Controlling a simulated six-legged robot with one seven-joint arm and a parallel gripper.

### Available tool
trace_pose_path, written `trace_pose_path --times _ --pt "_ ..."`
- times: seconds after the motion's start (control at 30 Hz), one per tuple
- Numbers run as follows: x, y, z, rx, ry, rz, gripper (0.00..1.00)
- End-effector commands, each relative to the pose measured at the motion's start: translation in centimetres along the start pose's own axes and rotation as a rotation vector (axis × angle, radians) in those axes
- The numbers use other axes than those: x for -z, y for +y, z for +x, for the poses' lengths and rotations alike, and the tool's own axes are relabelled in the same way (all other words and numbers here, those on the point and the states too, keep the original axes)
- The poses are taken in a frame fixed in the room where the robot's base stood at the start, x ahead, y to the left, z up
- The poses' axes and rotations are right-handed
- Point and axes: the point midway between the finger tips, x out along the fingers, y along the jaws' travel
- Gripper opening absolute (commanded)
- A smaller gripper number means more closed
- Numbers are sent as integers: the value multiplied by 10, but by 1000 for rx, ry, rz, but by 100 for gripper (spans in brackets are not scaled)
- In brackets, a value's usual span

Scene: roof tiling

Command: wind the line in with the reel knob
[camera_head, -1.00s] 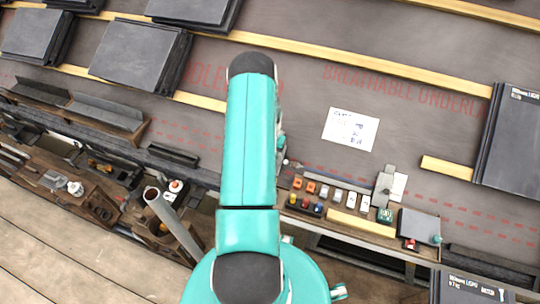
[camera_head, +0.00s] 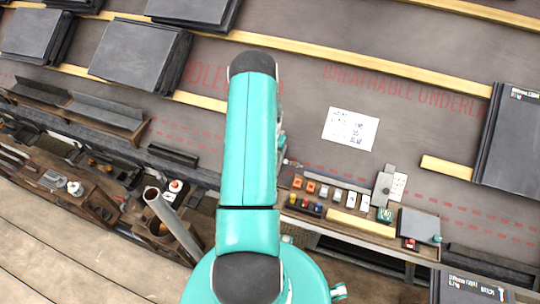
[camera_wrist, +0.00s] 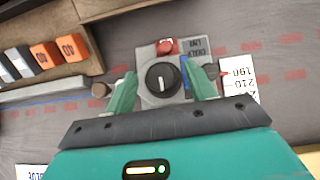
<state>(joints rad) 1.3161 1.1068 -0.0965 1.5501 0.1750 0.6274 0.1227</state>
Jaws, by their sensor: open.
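In the wrist view a grey device carries a round black knob (camera_wrist: 162,79) with a white mark on its face. A red button (camera_wrist: 166,46) and a dark lettered label (camera_wrist: 196,47) are beside it. My gripper (camera_wrist: 158,70) is open, its green fingers on either side of the black knob with gaps showing, so it appears not to hold it. I cannot tell how far the fingertips are above the device. No line is clearly visible. In the head view my own arm hides the gripper and this device.
A white number scale (camera_wrist: 239,80) with a red pointer is right of the device. Orange blocks (camera_wrist: 72,47) sit in a wooden tray at left. In the head view a white note (camera_head: 350,129) lies on the underlay, and slate stacks (camera_head: 140,55) stand at upper left.

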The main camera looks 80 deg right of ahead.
Motion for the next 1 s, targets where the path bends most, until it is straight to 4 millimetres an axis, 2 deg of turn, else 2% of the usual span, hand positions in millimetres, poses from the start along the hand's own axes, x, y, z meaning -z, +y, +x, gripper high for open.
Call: trace_pose_path --times 0.17,0.5,0.6,0.8,1.0 --pt "1 -1 -26 1 4 -1 55" --pt "0 0 -101 1 4 -1 55" --pt "0 -1 -118 1 3 -1 55" --pt "0 0 -134 1 0 -1 55" --pt "0 0 -135 0 0 0 55"
